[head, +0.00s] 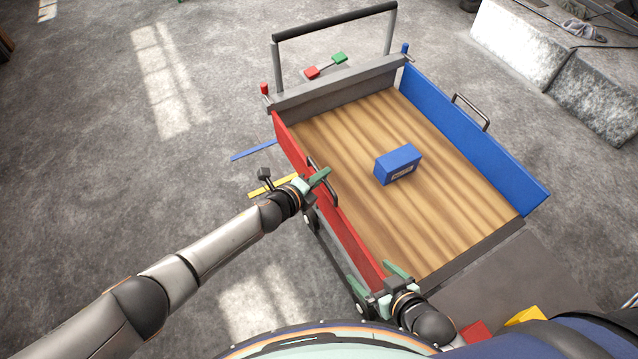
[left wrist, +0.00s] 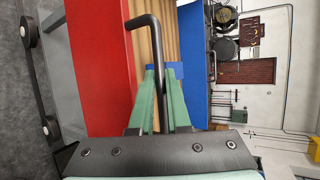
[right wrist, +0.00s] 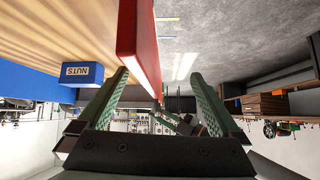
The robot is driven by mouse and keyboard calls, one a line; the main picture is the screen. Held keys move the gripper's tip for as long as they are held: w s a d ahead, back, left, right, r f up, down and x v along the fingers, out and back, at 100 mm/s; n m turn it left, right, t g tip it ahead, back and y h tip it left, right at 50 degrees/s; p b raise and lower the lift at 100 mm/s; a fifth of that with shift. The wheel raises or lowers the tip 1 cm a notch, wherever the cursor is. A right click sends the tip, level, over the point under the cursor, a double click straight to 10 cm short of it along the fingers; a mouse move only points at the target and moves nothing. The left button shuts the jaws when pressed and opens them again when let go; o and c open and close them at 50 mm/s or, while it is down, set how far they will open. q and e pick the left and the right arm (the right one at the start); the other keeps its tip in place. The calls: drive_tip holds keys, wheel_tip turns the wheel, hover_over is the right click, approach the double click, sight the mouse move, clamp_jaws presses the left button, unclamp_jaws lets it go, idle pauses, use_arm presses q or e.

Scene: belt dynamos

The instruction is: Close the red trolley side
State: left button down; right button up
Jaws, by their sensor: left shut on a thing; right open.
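The red trolley side (head: 353,238) stands roughly upright along the left edge of the wooden trolley bed (head: 340,145). Its dark bar handle (head: 331,192) also shows in the left wrist view (left wrist: 146,22). My left gripper (head: 320,178) is shut on this handle. My right gripper (head: 379,279) is open at the near end of the red side. In the right wrist view the red side (right wrist: 140,45) reaches between its spread green fingers (right wrist: 160,75), with gaps visible. A red-topped post (head: 265,89) stands at the side's far end.
A blue box labelled NUTS (head: 398,165) lies on the bed. The blue trolley side (head: 480,130) with its handle (head: 470,112) bounds the right. A push bar (head: 335,22) rises at the far end. Concrete blocks (head: 560,70) stand at upper right. The floor at left is mostly clear.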

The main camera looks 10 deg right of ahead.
use_arm(q)
drive_tip(key=shift+d+f, duration=0.15)
drive_tip(key=shift+f, duration=0.25)
use_arm(e)
drive_tip(key=shift+w+d, duration=0.15)
drive_tip(key=shift+w, duration=0.05)
use_arm(q)
drive_tip(key=shift+d+r, duration=0.1)
drive_tip(key=shift+d+r, duration=0.1)
drive_tip(key=shift+d, duration=0.05)
use_arm(e)
drive_tip(key=shift+w+d, duration=0.1)
drive_tip(key=shift+d, duration=0.05)
use_arm(q)
drive_tip(key=c, duration=0.9)
unclamp_jaws()
drive_tip(key=shift+w+d, duration=0.15)
drive_tip(key=shift+w, duration=0.05)
use_arm(e)
drive_tip(key=shift+w+d, duration=0.1)
use_arm(q)
drive_tip(key=shift+r, duration=0.1)
